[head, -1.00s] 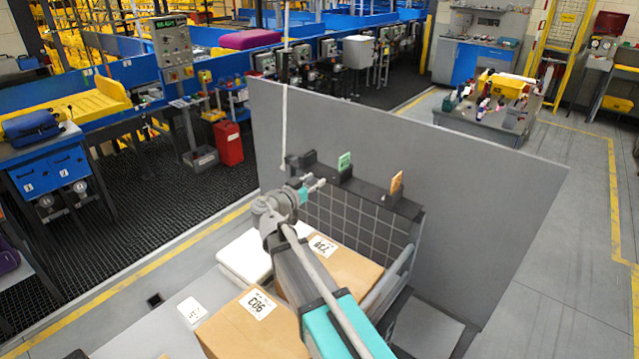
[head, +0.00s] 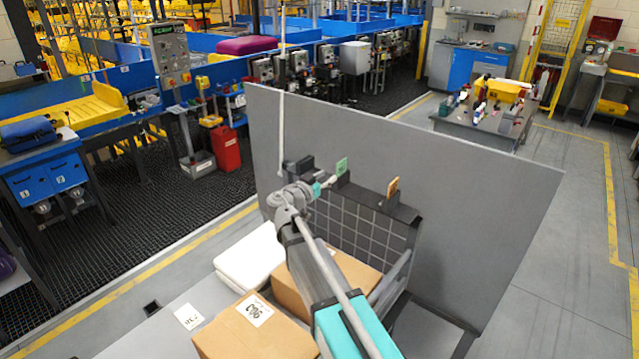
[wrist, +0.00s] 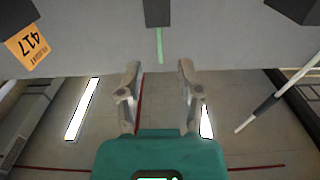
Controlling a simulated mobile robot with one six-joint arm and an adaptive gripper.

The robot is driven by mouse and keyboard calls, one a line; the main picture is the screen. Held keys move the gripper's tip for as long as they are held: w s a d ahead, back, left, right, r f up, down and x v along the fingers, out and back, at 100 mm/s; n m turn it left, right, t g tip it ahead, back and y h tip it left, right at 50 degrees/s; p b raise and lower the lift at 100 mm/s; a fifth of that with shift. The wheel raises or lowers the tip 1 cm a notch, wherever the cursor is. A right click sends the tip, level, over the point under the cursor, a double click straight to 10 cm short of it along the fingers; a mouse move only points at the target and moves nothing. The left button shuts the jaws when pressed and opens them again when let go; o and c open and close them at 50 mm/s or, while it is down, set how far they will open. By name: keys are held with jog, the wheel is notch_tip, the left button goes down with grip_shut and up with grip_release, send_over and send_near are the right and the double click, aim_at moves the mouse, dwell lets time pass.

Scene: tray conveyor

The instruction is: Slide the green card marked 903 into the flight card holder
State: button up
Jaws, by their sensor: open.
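The green card (head: 341,166) stands upright in a dark clip on the ledge of the grey panel; its number is not readable. In the wrist view the green card (wrist: 159,46) shows edge-on as a thin strip, just beyond the fingertips and centred between them. My gripper (head: 326,184) is just left of the green card in the head view. In the wrist view my gripper (wrist: 159,68) is open and empty, with its fingers apart. I cannot tell for certain which part is the flight card holder.
An orange card (head: 393,187) marked 417 (wrist: 28,46) stands in another clip to the right. An empty-looking dark clip (head: 304,166) is at the left. Below are a carton labelled 903 (head: 235,335), a second carton (head: 292,290) and a white item (head: 250,257). The tall grey panel (head: 470,210) stands behind.

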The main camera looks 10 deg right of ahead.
aim_at(341, 174)
jog(key=shift+x, duration=3.95)
grip_shut()
jog(key=shift+r+p, duration=2.6)
jog(key=shift+p, duration=0.05)
jog(key=shift+r+p, duration=2)
jog(key=shift+f, duration=0.15)
